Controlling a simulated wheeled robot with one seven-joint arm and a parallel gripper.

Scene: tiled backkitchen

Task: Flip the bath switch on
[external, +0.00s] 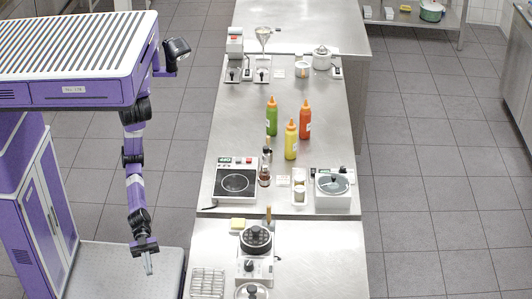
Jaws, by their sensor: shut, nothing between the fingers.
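My gripper (149,268) hangs at the end of my purple arm, pointing down, in the floor space left of the steel counter. It is shut and empty, well apart from everything on the counter. A white boxy appliance with a round glass lid (332,184) stands on the counter's right side, with small dark parts at its back edge.
A hotplate (236,184) with red and green controls stands left of the glass-lidded appliance. Green (271,118), red (305,120) and yellow (291,141) bottles stand behind. A wire rack (207,282) lies at the near left counter edge. Tiled floor is free right of the counter.

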